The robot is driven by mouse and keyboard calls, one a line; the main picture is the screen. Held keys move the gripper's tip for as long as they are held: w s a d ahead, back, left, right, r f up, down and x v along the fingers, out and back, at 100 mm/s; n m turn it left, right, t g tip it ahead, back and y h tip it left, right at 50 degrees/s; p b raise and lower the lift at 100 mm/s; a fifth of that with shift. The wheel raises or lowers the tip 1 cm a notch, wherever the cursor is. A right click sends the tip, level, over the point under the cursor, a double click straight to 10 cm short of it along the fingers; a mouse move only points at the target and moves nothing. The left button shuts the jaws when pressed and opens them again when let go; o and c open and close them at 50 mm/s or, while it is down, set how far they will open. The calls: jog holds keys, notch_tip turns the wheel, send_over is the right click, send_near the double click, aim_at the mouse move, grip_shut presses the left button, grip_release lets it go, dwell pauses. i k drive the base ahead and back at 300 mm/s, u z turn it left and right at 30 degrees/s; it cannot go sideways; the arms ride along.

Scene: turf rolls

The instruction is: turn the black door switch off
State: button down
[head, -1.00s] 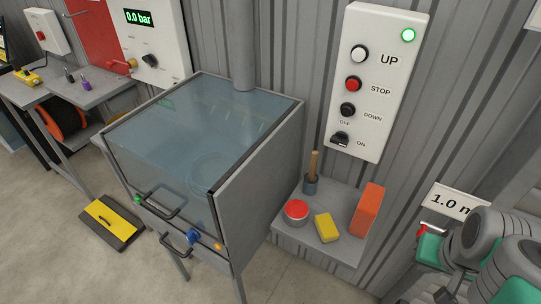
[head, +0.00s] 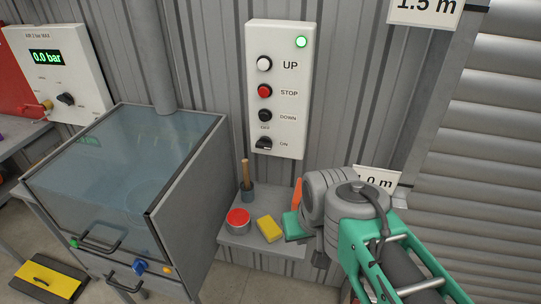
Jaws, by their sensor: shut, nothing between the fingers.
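The black door switch (head: 263,144) is a rotary knob at the bottom of a white control panel (head: 275,60) on the corrugated wall. A small OFF label sits above it and an ON label to its right. Its handle seems to lie toward ON, but it is small. A green lamp (head: 301,42) glows at the panel's top right. My arm, with grey joints and green links, reaches in from the lower right, below and to the right of the switch and apart from it.
White, red and black buttons sit above the switch. Below is a shelf (head: 250,240) with a red-topped tin (head: 238,219), a yellow sponge (head: 269,229) and a wooden-handled tool. A glass-topped cabinet (head: 203,200) stands left; a slatted shutter (head: 510,150) is right. Space before the panel is clear.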

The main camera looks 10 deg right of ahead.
aim_at(265, 143)
jog(key=u, duration=0.35)
jog(key=k, duration=0.45)
jog(key=u, duration=0.9)
jog(key=i, duration=0.75)
jog(key=u, duration=0.6)
